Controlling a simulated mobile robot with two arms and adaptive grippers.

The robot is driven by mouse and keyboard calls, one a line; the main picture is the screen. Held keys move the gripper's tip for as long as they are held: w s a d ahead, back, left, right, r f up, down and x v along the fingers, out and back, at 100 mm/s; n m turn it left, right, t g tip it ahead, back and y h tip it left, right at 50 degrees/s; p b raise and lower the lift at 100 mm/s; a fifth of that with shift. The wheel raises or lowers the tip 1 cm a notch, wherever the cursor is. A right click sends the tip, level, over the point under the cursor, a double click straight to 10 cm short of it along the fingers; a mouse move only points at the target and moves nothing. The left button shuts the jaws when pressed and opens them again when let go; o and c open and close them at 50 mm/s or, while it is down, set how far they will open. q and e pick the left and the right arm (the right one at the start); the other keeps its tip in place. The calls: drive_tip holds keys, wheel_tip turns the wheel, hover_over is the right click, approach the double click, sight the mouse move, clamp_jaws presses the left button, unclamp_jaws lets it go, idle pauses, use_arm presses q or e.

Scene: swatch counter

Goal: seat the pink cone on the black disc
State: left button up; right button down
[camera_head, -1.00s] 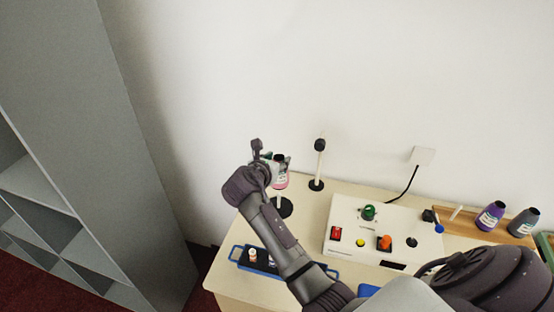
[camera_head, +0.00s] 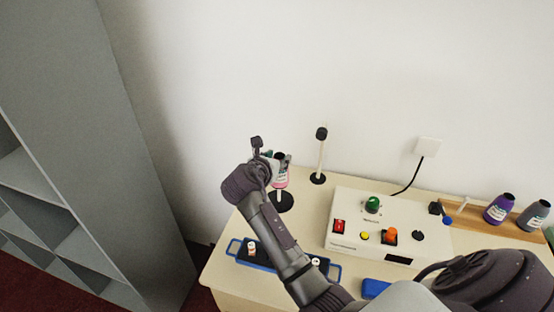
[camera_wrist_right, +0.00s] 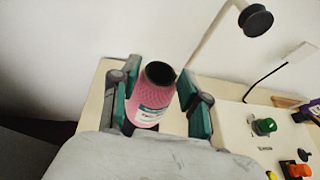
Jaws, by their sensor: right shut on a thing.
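The pink cone (camera_head: 281,179) is a dark-topped thread cone with a white label. My right gripper (camera_head: 271,162) is shut on it, and the gripper partly hides it in the head view. In the right wrist view the cone (camera_wrist_right: 150,98) stands between the green-padded fingers, its dark top opening towards the camera. The black disc (camera_head: 281,204) lies on the table right below the cone. The cone's lower end is close over the disc; I cannot tell whether they touch. My left gripper is not in view.
A thin post (camera_head: 320,158) with a black knob stands just right of the cone. A white control box (camera_head: 345,246) with coloured knobs is further right. Purple (camera_head: 497,209) and grey (camera_head: 531,216) cones stand at the right.

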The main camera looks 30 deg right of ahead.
drive_tip(key=shift+f+b, duration=1)
drive_tip(key=shift+f, duration=2.8)
drive_tip(key=shift+c, duration=2.4)
unclamp_jaws()
drive_tip(key=v, duration=1.2)
drive_tip(key=shift+a+f, duration=0.1)
drive_tip(key=shift+f, duration=0.05)
